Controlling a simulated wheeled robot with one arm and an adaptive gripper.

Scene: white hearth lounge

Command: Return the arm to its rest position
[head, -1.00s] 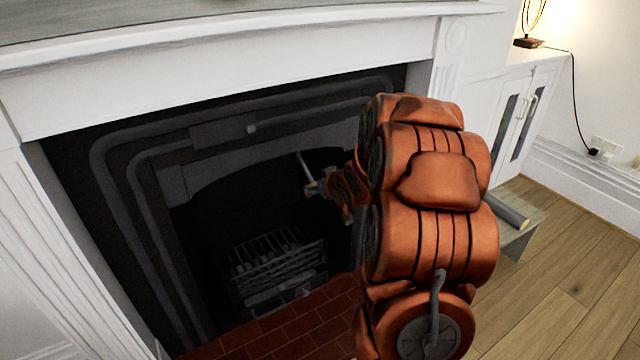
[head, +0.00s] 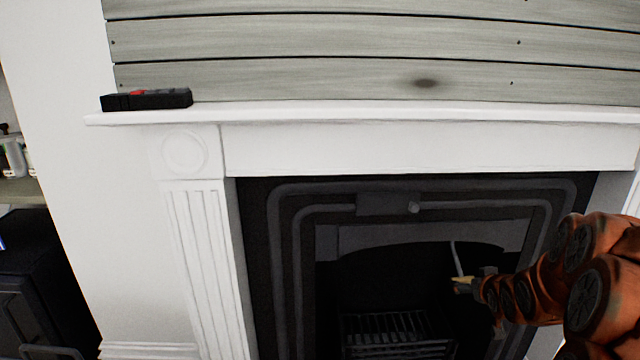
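My orange arm comes in from the right edge in the head view, bent and reaching left across the fireplace opening. My gripper (head: 462,283) is at its far end, small and dark against the black firebox. A pale tip and a thin grey rod show there. I cannot make out the two fingers or whether they are open or shut. No held object can be made out.
The black fireplace (head: 290,270) has a metal grate (head: 395,330) and a white surround (head: 200,240). A black box with a red mark (head: 148,99) lies on the left end of the white mantel shelf (head: 330,110). A dark cabinet (head: 35,280) stands at far left.

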